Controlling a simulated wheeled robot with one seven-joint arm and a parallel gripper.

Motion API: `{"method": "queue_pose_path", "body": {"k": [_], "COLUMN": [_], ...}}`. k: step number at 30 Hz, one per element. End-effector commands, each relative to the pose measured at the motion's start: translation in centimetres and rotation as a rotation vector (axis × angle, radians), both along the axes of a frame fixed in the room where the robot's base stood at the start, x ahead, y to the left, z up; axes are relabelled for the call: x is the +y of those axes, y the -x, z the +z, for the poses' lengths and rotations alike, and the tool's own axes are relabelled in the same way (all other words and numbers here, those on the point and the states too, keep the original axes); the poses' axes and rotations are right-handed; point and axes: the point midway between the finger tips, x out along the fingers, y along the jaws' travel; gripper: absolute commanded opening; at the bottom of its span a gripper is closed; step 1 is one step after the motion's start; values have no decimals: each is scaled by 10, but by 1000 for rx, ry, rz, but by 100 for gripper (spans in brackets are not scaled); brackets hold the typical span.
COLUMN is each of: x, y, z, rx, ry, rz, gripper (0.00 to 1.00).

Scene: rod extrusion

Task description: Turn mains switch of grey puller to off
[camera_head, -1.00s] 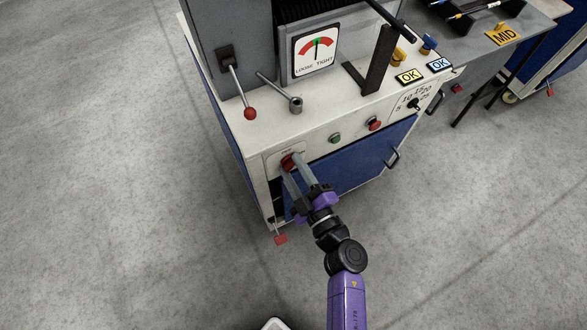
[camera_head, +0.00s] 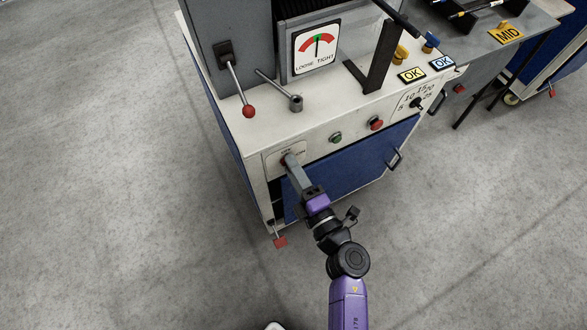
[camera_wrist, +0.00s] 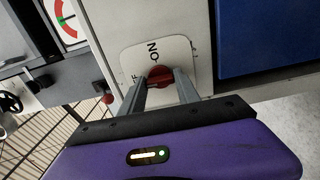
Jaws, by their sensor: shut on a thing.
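The mains switch is a red rotary knob (camera_wrist: 160,75) on a pale plate (camera_wrist: 130,62) on the front of the puller (camera_head: 258,140). In the wrist view the plate reads "ON" above the knob, with another label partly hidden at the left. My gripper (camera_wrist: 162,88) is shut on the knob, one finger on each side of it. In the head view my gripper (camera_head: 290,166) covers most of the knob, and its fingers line up one behind the other.
A green button (camera_head: 335,137) and a red button (camera_head: 376,123) sit to the right on the same front. Blue doors (camera_head: 350,165) lie below.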

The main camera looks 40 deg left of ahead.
Motion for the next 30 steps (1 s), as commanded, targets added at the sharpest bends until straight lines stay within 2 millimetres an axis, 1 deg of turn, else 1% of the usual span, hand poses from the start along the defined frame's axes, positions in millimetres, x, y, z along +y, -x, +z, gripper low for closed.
{"method": "queue_pose_path", "body": {"k": [17,18,20,21,30], "x": [-1,-1,-1,-1,-1], "y": [0,0,0,0,0], "z": [-2,-2,-2,-1,-1], "rx": [-27,-27,-27,-27,-27], "ry": [15,15,15,15,12], "rz": [-2,-2,-2,-2,-1], "gripper": [0,44,56,60,60]}}
